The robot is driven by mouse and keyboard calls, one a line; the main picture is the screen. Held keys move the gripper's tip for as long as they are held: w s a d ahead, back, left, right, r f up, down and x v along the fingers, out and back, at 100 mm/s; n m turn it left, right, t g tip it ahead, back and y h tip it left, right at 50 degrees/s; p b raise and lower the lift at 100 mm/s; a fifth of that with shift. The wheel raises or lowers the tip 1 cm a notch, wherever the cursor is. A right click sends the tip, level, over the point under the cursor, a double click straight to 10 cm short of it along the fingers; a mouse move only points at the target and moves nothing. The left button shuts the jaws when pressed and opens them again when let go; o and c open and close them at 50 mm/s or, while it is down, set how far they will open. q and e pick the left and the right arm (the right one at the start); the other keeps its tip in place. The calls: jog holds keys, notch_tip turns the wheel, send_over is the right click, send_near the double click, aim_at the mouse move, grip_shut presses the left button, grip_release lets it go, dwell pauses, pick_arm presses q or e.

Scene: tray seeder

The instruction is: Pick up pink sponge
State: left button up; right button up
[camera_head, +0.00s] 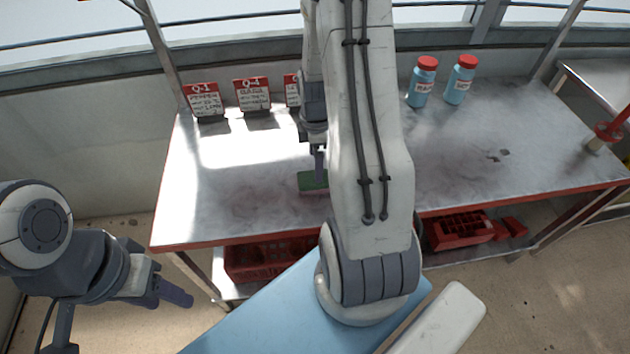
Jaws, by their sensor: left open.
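A small block with a green top (309,183) lies on the grey bench near its front middle, partly hidden behind my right arm. It may be the sponge, but I cannot make out clear pink on it. My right gripper (319,163) points down right at this block. I cannot tell whether its fingers are around it, touching it or shut. My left gripper (172,292) is open and empty at the lower left, in front of and below the bench, well away from the block.
The red-edged bench (235,205) has several red-topped cards along its back, including a Q-4 card (252,97). Two blue bottles with red caps (421,85) stand at the back right. Red crates (265,260) sit on the shelf below. The bench's right half is mostly clear.

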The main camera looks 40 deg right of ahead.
notch_tip(320, 180, down, 8)
jog(key=shift+a+r+p, duration=0.1)
jog(key=shift+r+p, duration=0.1)
jog(key=shift+p, duration=0.1)
jog(key=c, duration=1.3)
jog(key=shift+r, duration=0.15)
jog(key=shift+r, duration=0.55)
notch_tip(320, 180, up, 3)
jog(key=shift+w+f, duration=0.1)
jog(key=s+d+r, duration=0.1)
jog(key=s+r, duration=0.1)
jog(key=s, duration=0.1)
jog(key=s+d+r, duration=0.2)
jog(key=s, duration=0.2)
jog(key=s+d+r+b, duration=0.1)
jog(key=s+d+r, duration=0.1)
jog(key=s+r, duration=0.1)
jog(key=shift+s+d, duration=0.2)
jog(key=shift+s, duration=0.05)
